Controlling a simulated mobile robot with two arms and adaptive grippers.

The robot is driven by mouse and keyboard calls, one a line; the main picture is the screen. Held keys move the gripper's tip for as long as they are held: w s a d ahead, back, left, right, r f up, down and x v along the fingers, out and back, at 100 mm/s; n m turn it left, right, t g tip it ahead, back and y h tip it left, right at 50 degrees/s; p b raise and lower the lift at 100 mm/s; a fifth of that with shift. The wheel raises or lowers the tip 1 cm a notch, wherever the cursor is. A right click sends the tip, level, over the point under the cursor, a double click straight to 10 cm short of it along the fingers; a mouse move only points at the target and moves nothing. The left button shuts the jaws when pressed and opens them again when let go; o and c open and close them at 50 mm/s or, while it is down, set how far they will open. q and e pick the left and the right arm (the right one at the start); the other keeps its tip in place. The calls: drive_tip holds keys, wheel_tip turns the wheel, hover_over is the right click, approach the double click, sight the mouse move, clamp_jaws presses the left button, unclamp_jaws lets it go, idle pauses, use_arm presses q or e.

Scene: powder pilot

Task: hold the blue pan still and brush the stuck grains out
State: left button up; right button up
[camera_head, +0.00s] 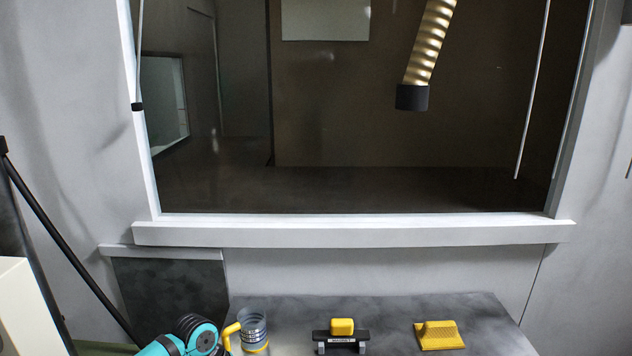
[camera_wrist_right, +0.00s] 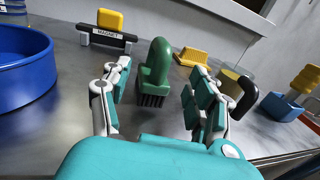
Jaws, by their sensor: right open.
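The blue pan (camera_wrist_right: 18,70) stands on the grey table at the left edge of the right wrist view, cut off by the frame. Its inside is mostly out of sight, and I see no grains. A green brush (camera_wrist_right: 157,68) with dark bristles pointing down stands ahead, between the fingers of my right gripper (camera_wrist_right: 161,76) as seen in the right wrist view. The right gripper is open, with a gap on both sides of the brush. My left gripper is not in view. The pan and the brush do not show in the head view.
A magnet block (camera_head: 341,336) with a yellow grip stands on the table (camera_head: 385,310). A clear cup (camera_head: 253,328) with a yellow handle is left of it, a yellow ridged piece (camera_head: 438,337) right. A blue scoop (camera_wrist_right: 281,106) lies right of my right gripper.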

drive_tip(key=shift+w+d, duration=0.15)
drive_tip(key=shift+w, duration=0.55)
drive_tip(key=shift+w+d, duration=0.15)
drive_tip(key=shift+w, duration=0.5)
clamp_jaws()
drive_tip(key=shift+r, duration=2.55)
